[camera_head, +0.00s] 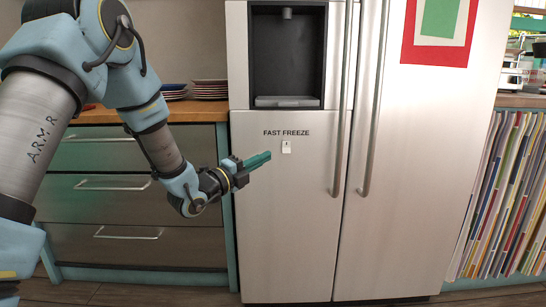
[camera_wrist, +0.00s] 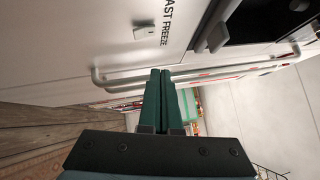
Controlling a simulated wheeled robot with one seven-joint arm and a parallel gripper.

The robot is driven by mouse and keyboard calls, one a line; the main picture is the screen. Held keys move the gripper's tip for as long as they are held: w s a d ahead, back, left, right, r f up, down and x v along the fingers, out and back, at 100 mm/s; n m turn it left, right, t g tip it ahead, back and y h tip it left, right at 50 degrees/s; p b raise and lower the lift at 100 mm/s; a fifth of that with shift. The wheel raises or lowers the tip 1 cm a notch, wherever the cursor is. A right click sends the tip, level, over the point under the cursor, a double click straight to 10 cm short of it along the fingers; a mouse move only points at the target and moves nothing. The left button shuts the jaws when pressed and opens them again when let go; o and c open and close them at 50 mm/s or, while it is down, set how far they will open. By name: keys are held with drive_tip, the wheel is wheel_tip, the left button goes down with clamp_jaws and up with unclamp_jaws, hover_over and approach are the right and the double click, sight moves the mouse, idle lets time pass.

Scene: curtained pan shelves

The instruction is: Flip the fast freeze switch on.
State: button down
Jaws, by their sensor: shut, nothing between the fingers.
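The fast freeze switch (camera_head: 286,146) is a small white plate with a dark mark, under the "FAST FREEZE" lettering on the left door of the steel fridge (camera_head: 285,215). Its on or off position is too small to tell. My gripper (camera_head: 267,156) has green fingers, shut and empty, pointing toward the door just left of and slightly below the switch in the head view. The fingers look apart from the switch. In the wrist view the view is turned sideways; the switch (camera_wrist: 144,33) shows beyond the fingertips (camera_wrist: 160,71), beside the lettering.
The dispenser recess (camera_head: 287,55) is above the switch. Long vertical door handles (camera_head: 341,150) stand out to its right. Drawers (camera_head: 135,190) with a wooden top and stacked plates (camera_head: 209,89) are at left, behind my arm. A rack of panels (camera_head: 505,195) is at right.

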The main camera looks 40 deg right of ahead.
drive_tip(key=shift+s+a, duration=0.1)
drive_tip(key=shift+a, duration=1.05)
